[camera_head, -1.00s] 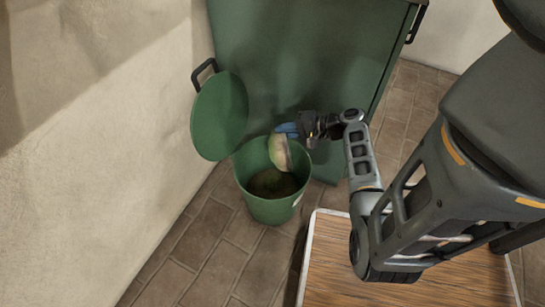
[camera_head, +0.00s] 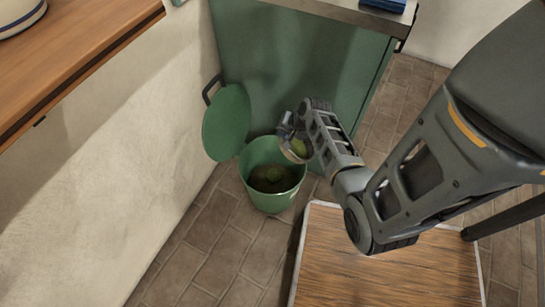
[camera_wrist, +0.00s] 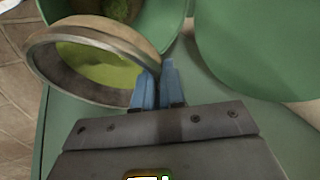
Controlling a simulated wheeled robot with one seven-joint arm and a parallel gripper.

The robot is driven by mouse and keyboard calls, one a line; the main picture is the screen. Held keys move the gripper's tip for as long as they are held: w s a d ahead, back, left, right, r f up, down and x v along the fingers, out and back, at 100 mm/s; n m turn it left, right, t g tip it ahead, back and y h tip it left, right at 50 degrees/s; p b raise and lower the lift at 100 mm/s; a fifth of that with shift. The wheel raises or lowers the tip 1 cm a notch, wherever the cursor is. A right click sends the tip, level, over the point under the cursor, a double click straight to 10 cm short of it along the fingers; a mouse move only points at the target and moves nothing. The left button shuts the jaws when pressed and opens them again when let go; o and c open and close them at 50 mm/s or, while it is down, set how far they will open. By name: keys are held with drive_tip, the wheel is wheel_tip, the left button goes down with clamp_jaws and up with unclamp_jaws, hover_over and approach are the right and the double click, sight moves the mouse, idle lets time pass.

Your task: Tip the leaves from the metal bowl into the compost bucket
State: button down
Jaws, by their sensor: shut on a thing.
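The metal bowl (camera_head: 288,152) hangs at the upper right rim of the green compost bucket (camera_head: 270,203) in the head view. My gripper (camera_wrist: 156,86) is shut on the bowl's rim with its blue fingertips. In the wrist view the bowl (camera_wrist: 45,76) is tilted, its mouth partly facing the camera. Its inside shows yellow-green; I cannot tell whether this is leaves or the bowl's own surface. Brownish-green matter (camera_head: 271,180) lies in the bucket. My arm hides part of the bowl in the head view.
The bucket's open green lid (camera_head: 227,123) stands up at its left, near the pale wall. A green cabinet (camera_head: 290,60) is behind the bucket. A wooden-topped surface (camera_head: 390,275) lies at the front right. Tiled floor is clear at the front left.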

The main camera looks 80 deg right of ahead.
drive_tip(key=shift+w+r+g+p, duration=0.1)
drive_tip(key=shift+r+g+p, duration=0.3)
drive_tip(key=shift+r+p, duration=0.2)
drive_tip(key=g+h+p, duration=0.1)
drive_tip(key=g+p, duration=0.1)
drive_tip(key=shift+n+g, duration=0.4)
drive_tip(key=shift+r+g+p, duration=0.15)
drive_tip(key=shift+g+p, duration=0.25)
drive_tip(key=shift+p, duration=0.05)
drive_tip(key=shift+r+g+h, duration=0.15)
drive_tip(key=shift+g+h, duration=0.35)
drive_tip(key=shift+g, duration=0.7)
